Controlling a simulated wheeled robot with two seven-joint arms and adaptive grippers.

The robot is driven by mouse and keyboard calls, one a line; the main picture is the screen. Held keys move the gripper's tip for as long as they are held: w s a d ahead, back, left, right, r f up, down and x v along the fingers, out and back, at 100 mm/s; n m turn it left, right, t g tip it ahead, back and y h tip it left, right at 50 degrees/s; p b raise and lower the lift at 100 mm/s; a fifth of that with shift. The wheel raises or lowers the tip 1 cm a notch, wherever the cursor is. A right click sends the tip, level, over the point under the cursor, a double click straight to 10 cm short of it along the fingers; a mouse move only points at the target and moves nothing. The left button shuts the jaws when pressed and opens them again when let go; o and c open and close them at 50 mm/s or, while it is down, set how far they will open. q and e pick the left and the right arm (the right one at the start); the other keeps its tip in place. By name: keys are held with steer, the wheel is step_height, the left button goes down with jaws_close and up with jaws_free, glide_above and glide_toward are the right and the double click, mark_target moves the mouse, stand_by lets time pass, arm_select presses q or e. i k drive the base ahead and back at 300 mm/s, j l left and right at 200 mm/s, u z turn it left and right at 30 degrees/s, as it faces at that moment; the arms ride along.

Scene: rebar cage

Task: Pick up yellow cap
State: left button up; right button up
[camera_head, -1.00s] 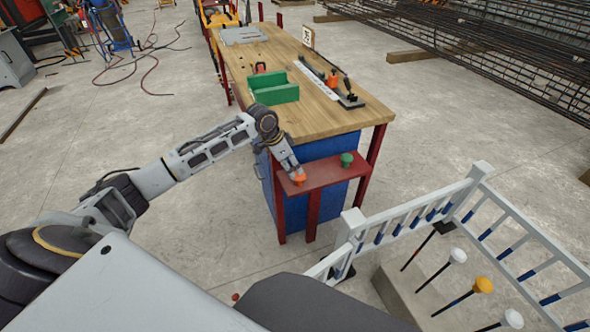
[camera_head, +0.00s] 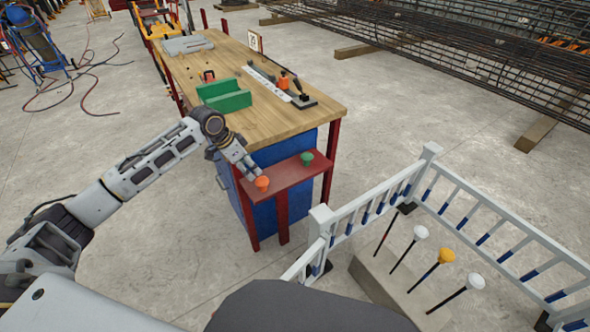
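The yellow cap (camera_head: 446,256) sits on top of a slanting dark bar at the lower right, inside a white railing. White caps (camera_head: 421,233) top bars on either side of it. My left gripper (camera_head: 250,173) is far to the left of the yellow cap, at the red shelf on the workbench's end. It is just up and left of an orange cap (camera_head: 262,184) on that shelf; whether it touches is unclear. Its fingers are too small to read as open or shut. A green cap (camera_head: 307,158) is on the same shelf. My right gripper is not in view.
The white railing (camera_head: 368,205) stands between the workbench and the capped bars, which rise by a concrete block (camera_head: 385,290). The wooden workbench (camera_head: 265,121) holds a green channel (camera_head: 224,96) and tools. Rebar cages lie at the upper right. Bare floor surrounds the bench.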

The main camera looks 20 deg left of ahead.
mark_target(446, 256)
steer(key=z, duration=1.15)
